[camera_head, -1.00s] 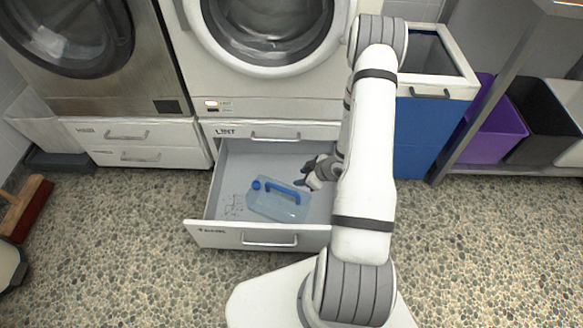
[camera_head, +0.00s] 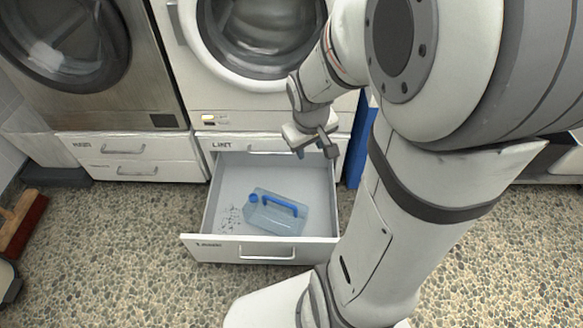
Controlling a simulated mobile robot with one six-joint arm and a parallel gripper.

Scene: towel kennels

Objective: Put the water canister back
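The water canister (camera_head: 272,218) is a clear pale-blue jug with a blue cap and a blue handle. It lies on its side in the open lower drawer (camera_head: 216,245) under the middle white machine. Small dark specks lie on the drawer floor left of it. My gripper (camera_head: 316,153) is above the back right part of the drawer, near the drawer front marked LINT. It is apart from the canister and holds nothing that I can see. Its fingers look spread, with a gap between them.
The white machine (camera_head: 208,85) stands behind the drawer, with a steel machine (camera_head: 150,75) to its left. Closed white drawers (camera_head: 130,158) sit under that one. A red-brown brush (camera_head: 22,222) is at the far left. The pebbled floor (camera_head: 120,245) left of the drawer is clear.

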